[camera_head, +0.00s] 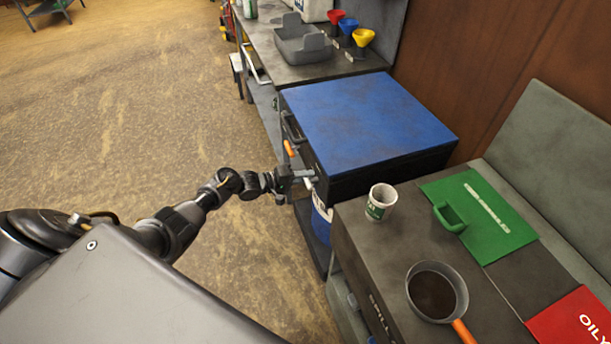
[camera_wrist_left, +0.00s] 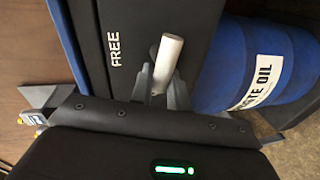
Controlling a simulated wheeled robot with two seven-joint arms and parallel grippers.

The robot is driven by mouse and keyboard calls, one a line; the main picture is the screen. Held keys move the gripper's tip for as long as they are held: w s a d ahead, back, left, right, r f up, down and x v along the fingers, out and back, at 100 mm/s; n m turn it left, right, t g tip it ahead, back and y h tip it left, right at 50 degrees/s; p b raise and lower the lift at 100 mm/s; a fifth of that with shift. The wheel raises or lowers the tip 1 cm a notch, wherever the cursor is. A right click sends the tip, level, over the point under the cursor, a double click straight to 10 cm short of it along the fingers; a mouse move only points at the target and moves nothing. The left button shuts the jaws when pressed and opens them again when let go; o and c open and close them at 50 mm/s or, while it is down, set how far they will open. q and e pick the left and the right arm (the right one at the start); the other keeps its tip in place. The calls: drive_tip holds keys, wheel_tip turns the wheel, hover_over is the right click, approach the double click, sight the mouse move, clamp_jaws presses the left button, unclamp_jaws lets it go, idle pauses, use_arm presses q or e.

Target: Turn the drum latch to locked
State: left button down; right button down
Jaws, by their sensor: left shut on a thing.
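The drum latch shows as a pale, round handle (camera_wrist_left: 168,58) in the left wrist view, on a black front panel (camera_wrist_left: 130,20) beside the word FREE. My left gripper (camera_wrist_left: 160,85) is shut on this handle, with a finger on either side of its lower end. In the head view my left gripper (camera_head: 308,178) reaches the front of the black housing under a blue lid (camera_head: 365,120). The blue drum (camera_head: 320,222) stands below it, and its WASTE OIL label (camera_wrist_left: 263,80) is partly readable in the wrist view. Any locked mark is not visible. My right gripper is out of view.
An orange-tipped part (camera_head: 289,148) and a dark handle (camera_head: 292,128) sit on the housing front. A grey bench with a white cup (camera_head: 380,202), green lid (camera_head: 480,215) and pan (camera_head: 436,290) is at the right.

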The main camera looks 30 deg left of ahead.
use_arm(q)
drive_tip(key=shift+f+n, duration=0.1)
drive_tip(key=shift+n, duration=0.4)
drive_tip(key=shift+f, duration=0.1)
drive_tip(key=c, duration=1.4)
unclamp_jaws()
drive_tip(key=v, duration=1.1)
drive_tip(key=shift+w, duration=0.2)
